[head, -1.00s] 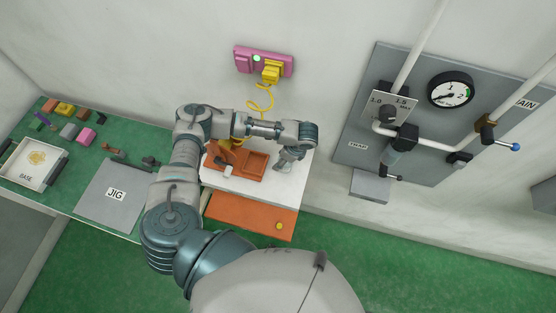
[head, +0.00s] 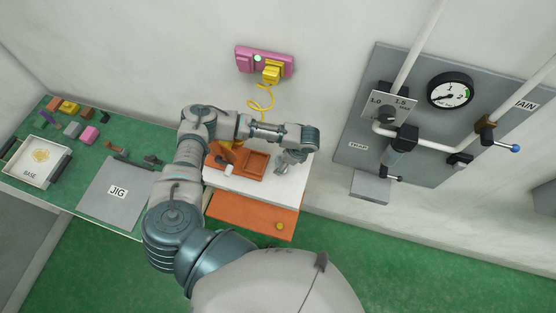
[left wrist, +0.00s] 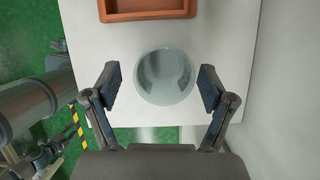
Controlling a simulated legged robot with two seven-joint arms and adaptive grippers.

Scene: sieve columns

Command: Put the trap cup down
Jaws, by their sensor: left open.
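The trap cup (left wrist: 165,77) is a round, pale, glassy cup seen from above in the left wrist view. It stands on the white table top (left wrist: 140,30), near the front edge. My left gripper (left wrist: 160,80) is open, with one finger on each side of the cup and a visible gap to each. In the head view my left gripper (head: 287,163) is low over the right part of the white top, and the cup is hard to make out there.
An orange tray (head: 258,164) lies on the white top beside the gripper. A grey wall panel (head: 355,125) with pipes and a gauge (head: 451,91) is at the right. A green bench (head: 75,205) with a jig plate (head: 108,192) and small parts is at the left.

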